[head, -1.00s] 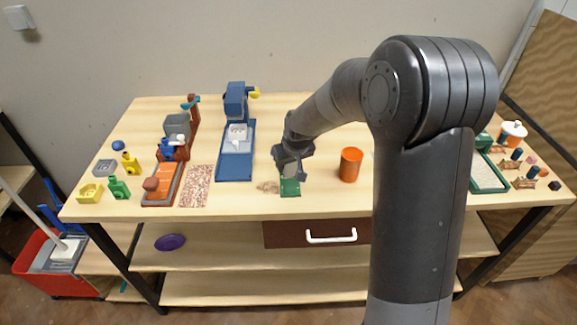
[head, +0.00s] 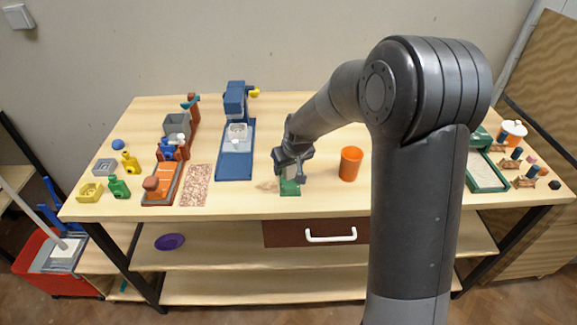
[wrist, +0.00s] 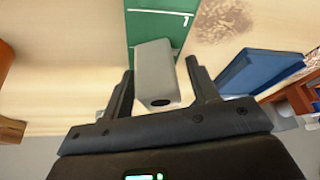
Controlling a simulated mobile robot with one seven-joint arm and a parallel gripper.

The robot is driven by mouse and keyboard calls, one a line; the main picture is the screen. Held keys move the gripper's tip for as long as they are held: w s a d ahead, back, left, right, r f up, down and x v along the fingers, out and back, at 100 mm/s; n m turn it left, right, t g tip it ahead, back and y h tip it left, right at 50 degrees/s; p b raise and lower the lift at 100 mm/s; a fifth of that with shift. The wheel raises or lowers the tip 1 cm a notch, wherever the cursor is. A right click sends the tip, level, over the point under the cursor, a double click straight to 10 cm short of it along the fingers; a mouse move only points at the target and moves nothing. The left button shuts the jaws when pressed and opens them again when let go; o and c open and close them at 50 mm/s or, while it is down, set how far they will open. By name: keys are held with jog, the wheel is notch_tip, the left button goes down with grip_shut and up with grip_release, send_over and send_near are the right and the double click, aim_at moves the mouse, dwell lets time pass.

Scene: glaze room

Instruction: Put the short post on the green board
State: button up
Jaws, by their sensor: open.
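The post is a light grey square block with a dark hole in its near end; it shows in the wrist view (wrist: 157,76). It appears to stand on the green board (wrist: 172,30), near one edge, though its foot is only partly visible. In the head view the board (head: 290,190) lies near the front middle of the table. My gripper (head: 294,174) is low over it and hides most of the post. In the wrist view my gripper (wrist: 160,70) is open, one finger on each side of the post, with gaps visible.
An orange cup (head: 350,164) stands right of my gripper. A blue stand (head: 236,160) and a speckled mat (head: 196,186) are to its left. A green-rimmed tray (head: 487,177) is far right. Bare table lies between the board and the cup.

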jog(key=v, duration=1.2)
jog(key=s+d+r+m, duration=0.1)
jog(key=s+d+r, duration=0.1)
jog(key=s, duration=0.7)
jog(key=s+d+r+m+t+h, duration=0.1)
jog(key=s+d, duration=0.4)
jog(key=s, duration=0.5)
jog(key=s+d+r+m, duration=0.2)
jog(key=s+r, duration=0.3)
jog(key=s, duration=0.4)
jog(key=shift+s+d+r+t+h, duration=0.2)
jog(key=shift+s+d+t+h, duration=0.15)
jog(key=shift+d, duration=0.35)
jog(key=shift+w, duration=0.1)
